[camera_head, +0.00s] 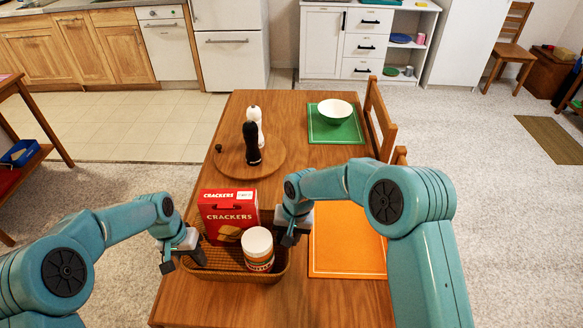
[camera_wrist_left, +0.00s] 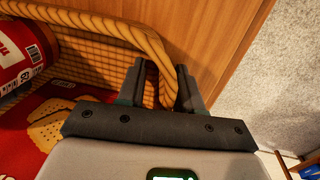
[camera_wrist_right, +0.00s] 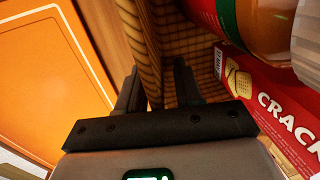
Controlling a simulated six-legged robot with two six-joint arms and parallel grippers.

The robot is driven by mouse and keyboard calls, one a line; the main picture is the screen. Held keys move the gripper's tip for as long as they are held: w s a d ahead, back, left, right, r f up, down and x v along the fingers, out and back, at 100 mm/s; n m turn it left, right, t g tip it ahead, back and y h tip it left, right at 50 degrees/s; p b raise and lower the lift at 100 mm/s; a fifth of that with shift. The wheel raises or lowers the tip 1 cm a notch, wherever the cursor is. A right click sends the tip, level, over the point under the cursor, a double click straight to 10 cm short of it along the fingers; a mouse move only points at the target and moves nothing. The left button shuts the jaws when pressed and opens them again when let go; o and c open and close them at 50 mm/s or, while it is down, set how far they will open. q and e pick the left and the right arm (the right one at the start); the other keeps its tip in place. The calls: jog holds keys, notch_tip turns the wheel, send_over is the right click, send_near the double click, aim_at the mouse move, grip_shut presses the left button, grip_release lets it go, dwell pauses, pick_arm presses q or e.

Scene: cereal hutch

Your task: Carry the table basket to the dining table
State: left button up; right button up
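The brown woven table basket (camera_head: 232,275) stands on the near part of the wooden table. It holds a red crackers box (camera_head: 228,216) and a white-lidded jar (camera_head: 258,250). My left gripper (camera_head: 184,258) is at the basket's left end; in the left wrist view its fingers (camera_wrist_left: 162,88) are close around the woven rim (camera_wrist_left: 140,38). My right gripper (camera_head: 291,232) is at the right end; in the right wrist view its fingers (camera_wrist_right: 158,90) sit on both sides of the rim (camera_wrist_right: 147,50). Both look shut on the rim, though the exact contact is partly hidden.
The wooden table (camera_head: 275,108) also bears a round board (camera_head: 233,167) with a white and a black mill, a green mat (camera_head: 320,133) with a white bowl (camera_head: 335,109), and an orange mat (camera_head: 345,245). Chairs (camera_head: 380,125) stand at its right. Carpet lies open at left.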

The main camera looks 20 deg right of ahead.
pick_arm(q)
jog(key=shift+r, duration=0.2)
pick_arm(e)
jog(key=shift+w, duration=0.1)
jog(key=shift+r, duration=0.3)
pick_arm(q)
notch_tip(320, 180, up, 12)
jog(key=a, duration=0.2)
jog(key=shift+w+f, duration=0.25)
pick_arm(e)
notch_tip(320, 180, up, 11)
jog(key=d, duration=0.2)
jog(key=shift+s+r, duration=0.15)
jog(key=shift+s, duration=0.2)
